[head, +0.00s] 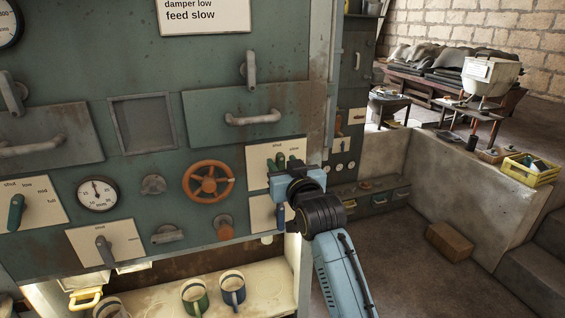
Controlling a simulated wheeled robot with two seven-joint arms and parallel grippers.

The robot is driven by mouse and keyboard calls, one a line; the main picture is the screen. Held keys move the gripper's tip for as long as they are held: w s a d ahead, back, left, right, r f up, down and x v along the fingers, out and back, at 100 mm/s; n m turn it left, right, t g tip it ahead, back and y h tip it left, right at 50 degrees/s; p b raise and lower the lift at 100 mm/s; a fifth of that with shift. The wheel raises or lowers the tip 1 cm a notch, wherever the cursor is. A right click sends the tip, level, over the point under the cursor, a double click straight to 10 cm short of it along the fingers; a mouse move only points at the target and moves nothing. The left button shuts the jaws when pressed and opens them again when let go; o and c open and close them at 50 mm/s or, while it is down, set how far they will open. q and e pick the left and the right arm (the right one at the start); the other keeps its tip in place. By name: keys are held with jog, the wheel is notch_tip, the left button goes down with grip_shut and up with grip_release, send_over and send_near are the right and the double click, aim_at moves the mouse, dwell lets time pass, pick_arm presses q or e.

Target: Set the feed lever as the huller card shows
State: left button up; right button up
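A white card (205,14) at the top of the green machine front reads "damper low" and "feed slow"; its upper part is cut off. A white plate (257,154) marked "shut" and what looks like "slow" is on the right of the panel. A dark green lever (280,160) shows on it, partly hidden by my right gripper (287,167). The gripper is right at this lever; its fingertips are hard to make out, so I cannot tell if it grips or touches it. My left gripper is out of view.
A plate with a green lever (16,212), a gauge (97,193), an orange handwheel (208,182) and a grey-lever plate (103,247) share the panel. Mugs (195,297) stand on the shelf below. A low wall (455,180) and a brown box (450,241) are at right.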

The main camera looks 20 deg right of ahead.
jog(key=shift+w, duration=0.55)
grip_shut()
